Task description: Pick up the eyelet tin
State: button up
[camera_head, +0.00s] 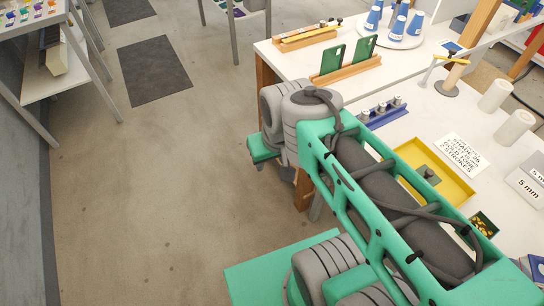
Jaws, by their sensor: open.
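A small, dark, open tin holding gold-coloured bits, which looks like the eyelet tin (496,228), is on the white table at the lower right, just past my green arm. My arm crosses the right half of the view and covers part of the table's near side. Its elbow is by the table's left edge. My gripper's fingers do not show; the far end of the arm is hidden behind or below the elbow.
A yellow tray (413,156) with a small grey part lies left of the tin.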

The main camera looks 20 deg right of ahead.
aim_at(484, 223)
jog(key=z, duration=2.05)
jog(key=k, duration=0.3)
jog(key=z, duration=0.85)
jog(key=i, duration=0.4)
jog(key=u, duration=0.2)
